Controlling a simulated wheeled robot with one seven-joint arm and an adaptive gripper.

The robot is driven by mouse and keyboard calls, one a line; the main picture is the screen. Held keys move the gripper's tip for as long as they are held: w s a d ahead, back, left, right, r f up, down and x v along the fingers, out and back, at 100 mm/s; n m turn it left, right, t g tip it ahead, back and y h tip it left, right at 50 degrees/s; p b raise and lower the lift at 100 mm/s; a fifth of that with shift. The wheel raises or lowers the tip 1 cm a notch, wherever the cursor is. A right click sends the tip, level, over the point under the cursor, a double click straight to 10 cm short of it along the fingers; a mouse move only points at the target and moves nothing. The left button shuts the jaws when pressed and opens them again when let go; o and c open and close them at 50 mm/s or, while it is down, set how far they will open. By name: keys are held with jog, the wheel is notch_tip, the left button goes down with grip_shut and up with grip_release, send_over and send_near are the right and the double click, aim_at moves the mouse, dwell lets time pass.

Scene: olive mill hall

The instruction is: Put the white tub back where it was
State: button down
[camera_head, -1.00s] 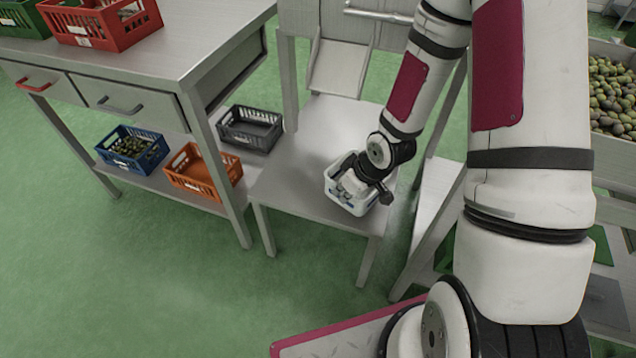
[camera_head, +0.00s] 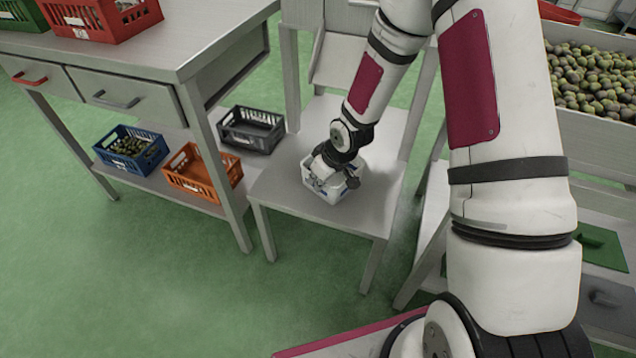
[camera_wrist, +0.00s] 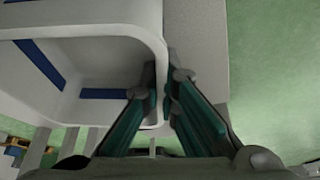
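The white tub (camera_head: 326,190) is at the low metal stand (camera_head: 335,215), over the left-middle of its flat top. I cannot tell whether the tub touches the top or hangs just above it. My gripper (camera_head: 335,172) is at the tub from above and covers part of it. In the wrist view the white tub (camera_wrist: 95,25) shows its open inside with blue strips. There my gripper (camera_wrist: 160,92) has one finger inside and one outside the tub's wall, shut on its rim. The tub looks empty where its inside shows.
Left of the stand is a metal table (camera_head: 150,50) with red crate (camera_head: 100,15) on top. Its lower shelf holds a blue crate (camera_head: 131,150), an orange crate (camera_head: 203,172) and a dark grey crate (camera_head: 251,131). A bin of olives (camera_head: 595,80) is at right.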

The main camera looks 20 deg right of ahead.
jog(key=c, duration=1.8)
grip_release()
